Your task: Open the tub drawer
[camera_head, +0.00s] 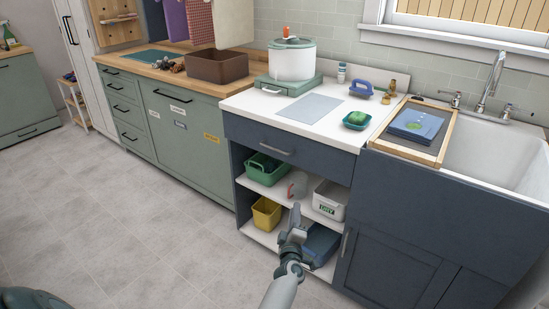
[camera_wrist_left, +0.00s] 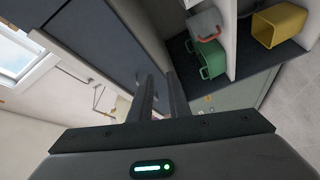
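A dark blue drawer (camera_head: 290,148) with a horizontal grey bar handle (camera_head: 275,148) sits under the white countertop, and it looks closed. My left gripper (camera_head: 297,222) is below and in front of that drawer, before the open shelves, apart from the handle. In the left wrist view its two dark fingers (camera_wrist_left: 160,92) stand apart with a gap and no object clearly held between them. A dark blue panel (camera_wrist_left: 85,40) fills the upper left there, probably the drawer front. My right gripper is not in view.
Open shelves hold a green basket (camera_head: 266,167), a yellow bin (camera_head: 266,214) and a white box (camera_head: 330,198). A white pot (camera_head: 292,60) stands on a green base (camera_head: 286,90) with a pale handle. A sink (camera_head: 500,158) is at right. The floor (camera_head: 120,215) at left is clear.

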